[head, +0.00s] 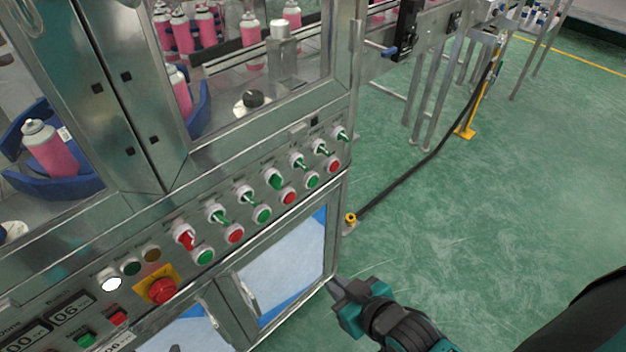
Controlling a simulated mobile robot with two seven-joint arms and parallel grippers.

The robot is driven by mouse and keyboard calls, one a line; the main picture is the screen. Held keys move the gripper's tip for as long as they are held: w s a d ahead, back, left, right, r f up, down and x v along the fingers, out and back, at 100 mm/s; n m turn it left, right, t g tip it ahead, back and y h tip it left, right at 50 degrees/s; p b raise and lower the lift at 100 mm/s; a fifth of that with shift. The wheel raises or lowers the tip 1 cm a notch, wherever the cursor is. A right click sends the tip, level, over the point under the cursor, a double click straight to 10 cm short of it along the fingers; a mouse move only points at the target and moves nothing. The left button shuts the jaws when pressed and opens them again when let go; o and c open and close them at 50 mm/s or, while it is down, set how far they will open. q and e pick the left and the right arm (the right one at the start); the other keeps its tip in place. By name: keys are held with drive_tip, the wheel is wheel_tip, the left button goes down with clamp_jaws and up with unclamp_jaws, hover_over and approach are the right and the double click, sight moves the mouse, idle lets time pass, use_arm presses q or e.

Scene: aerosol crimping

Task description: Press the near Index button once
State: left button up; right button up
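A steel control panel (135,235) runs along the front of the machine, with rows of green and red push buttons below selector switches. I cannot read which button is marked Index. At the lower left are a small green button (85,340) and a small red button (118,318). My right gripper (338,288) is teal and black, in front of the cabinet's lower right corner, apart from the buttons. Its fingers overlap in this view, so I cannot tell whether they are open or shut. My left gripper is not in view.
A red emergency stop (161,290) on a yellow plate sits beside the lower left buttons. Digital displays (72,309) are left of it. Pink cans (50,150) stand behind the glass. A black cable (425,165) crosses the green floor.

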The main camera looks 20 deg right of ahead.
clamp_jaws()
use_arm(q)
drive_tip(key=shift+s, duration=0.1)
use_arm(e)
drive_tip(key=shift+f, duration=0.1)
idle(1.1)
